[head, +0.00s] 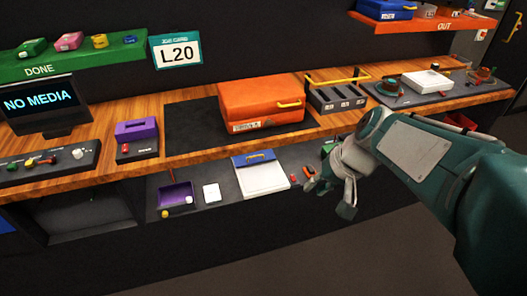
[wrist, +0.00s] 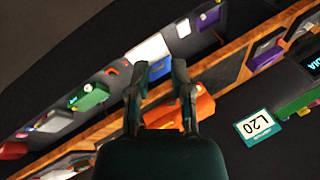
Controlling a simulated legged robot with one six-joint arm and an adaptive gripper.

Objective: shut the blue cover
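The blue cover (head: 253,158) has a yellow handle and stands raised at the back edge of a white square panel (head: 263,178) on the lower shelf in the head view. In the wrist view the blue cover (wrist: 160,69) shows beyond my fingertips, beside the white panel (wrist: 148,48). My gripper (head: 328,197) is to the right of the panel and apart from it, in front of the shelf. In the wrist view my gripper (wrist: 157,78) has its two fingers spread with nothing between them.
An orange case (head: 262,104) lies on the wooden counter above the cover. A purple open box (head: 177,195) and a white plate (head: 212,193) are left of the panel. Small red and orange parts (head: 309,170) and a green box (head: 329,147) are near my gripper.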

